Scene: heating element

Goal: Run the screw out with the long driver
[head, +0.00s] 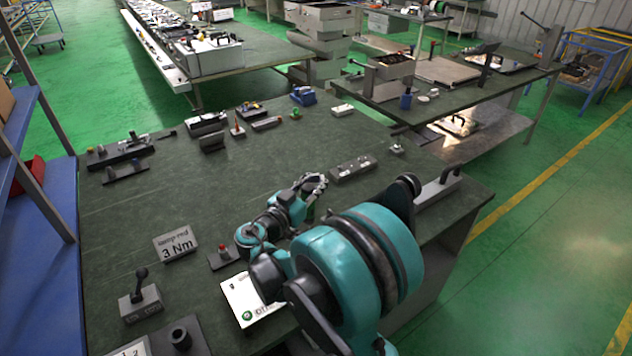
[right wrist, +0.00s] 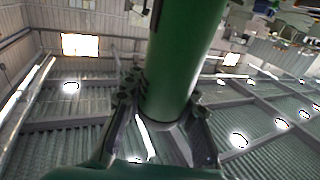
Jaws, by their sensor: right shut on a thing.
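My right gripper (head: 313,184) is over the near right part of the green-topped bench. In the right wrist view its two dark fingers (right wrist: 167,105) are shut around a thick green cylinder (right wrist: 186,55), which looks like a driver handle. The cylinder's far end runs out of the top of that picture, so its shaft and tip are not visible. In the head view the held cylinder is mostly hidden by the fingers and arm. I cannot pick out the screw. A grey block with small metal fittings (head: 352,168) lies just beyond the gripper. My left gripper is not in view.
A "3 Nm" sign (head: 175,243), a red-topped piece (head: 223,252), a white card (head: 240,296) and a black-knobbed block (head: 140,296) stand left of my arm. Several small fixtures line the bench's far side. The bench middle (head: 200,190) is clear.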

